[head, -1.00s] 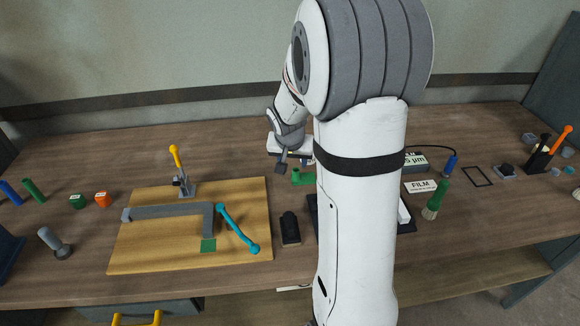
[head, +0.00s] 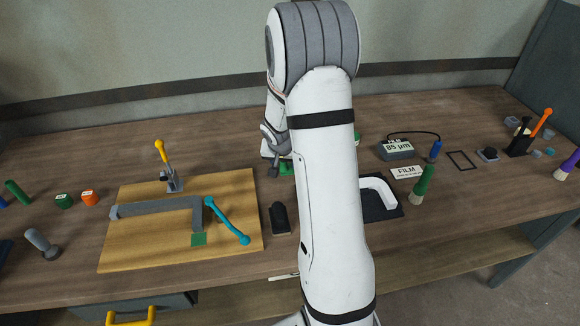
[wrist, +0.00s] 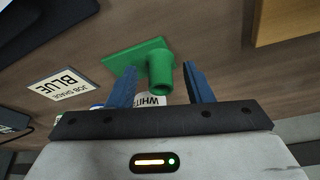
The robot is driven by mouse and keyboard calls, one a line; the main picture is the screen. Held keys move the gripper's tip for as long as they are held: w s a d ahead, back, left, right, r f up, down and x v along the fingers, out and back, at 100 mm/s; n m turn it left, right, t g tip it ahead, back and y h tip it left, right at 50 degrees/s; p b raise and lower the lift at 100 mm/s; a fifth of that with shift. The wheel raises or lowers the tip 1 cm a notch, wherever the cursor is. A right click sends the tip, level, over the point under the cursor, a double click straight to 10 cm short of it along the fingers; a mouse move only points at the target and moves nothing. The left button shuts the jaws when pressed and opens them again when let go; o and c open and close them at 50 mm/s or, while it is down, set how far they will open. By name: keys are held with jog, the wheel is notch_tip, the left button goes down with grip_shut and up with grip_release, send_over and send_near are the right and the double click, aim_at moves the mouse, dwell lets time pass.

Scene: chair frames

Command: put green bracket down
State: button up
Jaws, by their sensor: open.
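The green bracket (wrist: 142,62) has a flat plate and a round stub. In the wrist view it is on the wooden table, with its stub near the space between the blue fingers. My gripper (wrist: 165,85) is open, with a finger on each side and gaps to the stub. In the head view the bracket (head: 287,168) shows only partly beside my gripper (head: 274,168), and my arm hides much of that spot.
A card reading BLUE (wrist: 63,88) lies near the bracket, and a partly hidden white label (wrist: 150,100) shows between the fingers. A wooden board (head: 150,250) with a grey frame and teal bar is left. A black block (head: 280,218) stands in front.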

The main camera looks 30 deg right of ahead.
grip_shut()
dwell(0.4)
